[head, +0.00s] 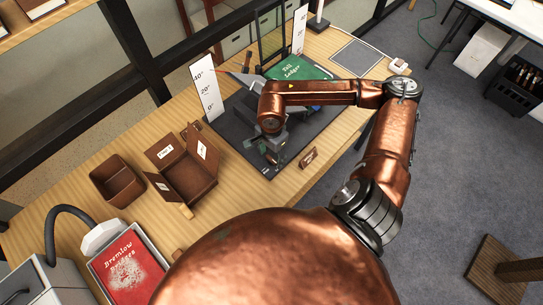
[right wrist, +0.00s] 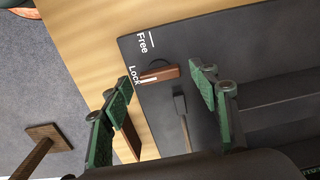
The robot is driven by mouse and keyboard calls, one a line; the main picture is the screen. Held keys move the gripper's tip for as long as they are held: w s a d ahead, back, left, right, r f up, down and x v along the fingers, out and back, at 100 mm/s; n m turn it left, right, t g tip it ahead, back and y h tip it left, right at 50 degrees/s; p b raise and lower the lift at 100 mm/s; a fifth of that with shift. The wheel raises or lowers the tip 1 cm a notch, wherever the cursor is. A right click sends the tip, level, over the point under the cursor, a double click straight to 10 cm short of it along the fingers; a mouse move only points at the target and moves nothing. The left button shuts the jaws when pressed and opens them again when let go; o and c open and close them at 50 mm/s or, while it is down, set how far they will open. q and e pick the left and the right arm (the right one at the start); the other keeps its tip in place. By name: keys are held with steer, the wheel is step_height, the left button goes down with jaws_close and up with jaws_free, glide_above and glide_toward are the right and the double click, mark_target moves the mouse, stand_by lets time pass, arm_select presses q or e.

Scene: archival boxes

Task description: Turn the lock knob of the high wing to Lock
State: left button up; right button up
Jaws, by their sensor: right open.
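In the right wrist view a brown bar-shaped lock knob (right wrist: 168,73) with a dark round base sits on a dark panel (right wrist: 205,42). The labels Free and Lock are printed beside it. One end of the bar lies by the Lock label with a white line there; I cannot tell whether it lines up exactly. My right gripper (right wrist: 158,88) is open, its green fingers on either side of the knob, with no contact visible. In the head view the right gripper (head: 272,155) is over the near part of the dark cradle (head: 235,128) and hides the knob. My left gripper is out of view.
A green Tall Ledger (head: 298,68) lies on the cradle. Angle-marked white boards (head: 207,88) stand at its sides. Brown boxes (head: 118,180) and a red book (head: 128,267) lie to the left. A small wooden label (head: 308,158) lies on the table's near edge.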

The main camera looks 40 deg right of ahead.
mark_target(272, 159)
step_height(272, 159, up, 11)
steer(key=shift+r, duration=0.2)
steer(key=shift+r, duration=0.1)
stand_by(0.5)
